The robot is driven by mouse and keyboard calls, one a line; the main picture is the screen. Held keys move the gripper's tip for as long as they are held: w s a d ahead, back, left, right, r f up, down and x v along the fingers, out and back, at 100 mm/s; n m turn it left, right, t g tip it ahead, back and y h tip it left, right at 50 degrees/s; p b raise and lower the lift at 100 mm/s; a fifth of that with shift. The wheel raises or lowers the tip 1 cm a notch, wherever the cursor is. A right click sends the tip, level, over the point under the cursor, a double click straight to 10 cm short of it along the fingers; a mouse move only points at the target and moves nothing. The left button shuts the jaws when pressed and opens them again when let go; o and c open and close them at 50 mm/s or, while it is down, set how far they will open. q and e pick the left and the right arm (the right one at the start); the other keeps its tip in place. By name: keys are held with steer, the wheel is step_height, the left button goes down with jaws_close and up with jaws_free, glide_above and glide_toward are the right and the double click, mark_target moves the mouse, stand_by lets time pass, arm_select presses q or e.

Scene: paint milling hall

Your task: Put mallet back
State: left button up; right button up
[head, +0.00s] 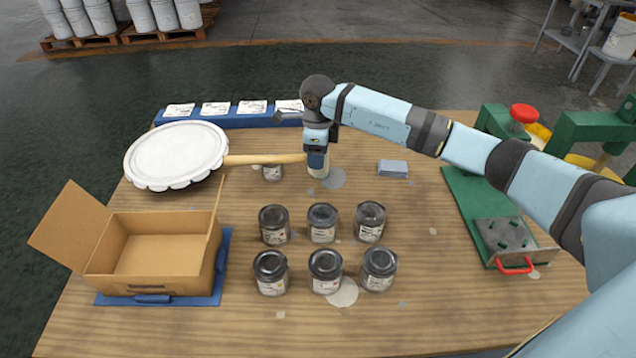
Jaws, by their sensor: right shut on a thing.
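The mallet has a pale wooden handle (262,159) that points left across the table. Its pale head (318,172) shows just below my right gripper (318,158). My right gripper points down and is shut on the mallet at the head end; its fingers hide part of the head. I cannot tell whether the mallet touches the table. My left gripper is not in view.
Several dark-lidded jars (322,223) stand in two rows mid-table. An open cardboard box (155,268) sits on a blue base at left. A blue rack (232,120) with white cards lies behind. A grey-blue block (393,168) and green press (468,195) are right.

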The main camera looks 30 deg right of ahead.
step_height(320, 180, down, 10)
steer(key=shift+f, duration=0.1)
stand_by(0.4)
steer(key=shift+f, duration=0.15)
steer(key=o, duration=1.2)
